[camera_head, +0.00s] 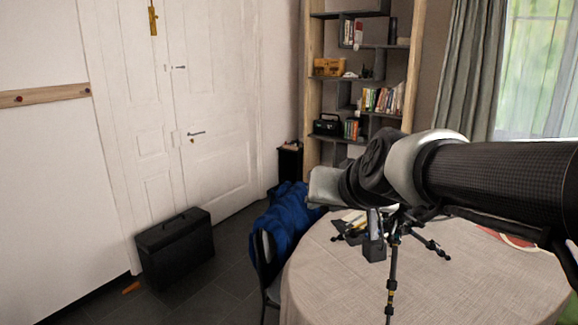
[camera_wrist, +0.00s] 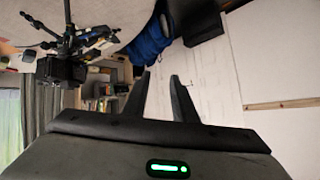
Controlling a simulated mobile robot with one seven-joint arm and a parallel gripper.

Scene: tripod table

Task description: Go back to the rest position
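My gripper (camera_wrist: 160,75) shows in the wrist view with its two dark fingers apart and nothing between them. In the head view my arm reaches in from the right above the round table (camera_head: 330,290), and the fingers cannot be made out there. A small black tripod (camera_head: 392,265) stands on the table below my arm, with a small black box (camera_head: 374,250) beside it. The tripod (camera_wrist: 75,38) and the black box (camera_wrist: 62,68) also show at the upper left of the wrist view, apart from my fingers.
A chair with a blue cloth (camera_head: 284,218) stands at the table's left edge. A black case (camera_head: 175,248) is on the floor by the white double door (camera_head: 215,110). A bookshelf (camera_head: 311,110) stands behind the table. Open floor lies between case and chair.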

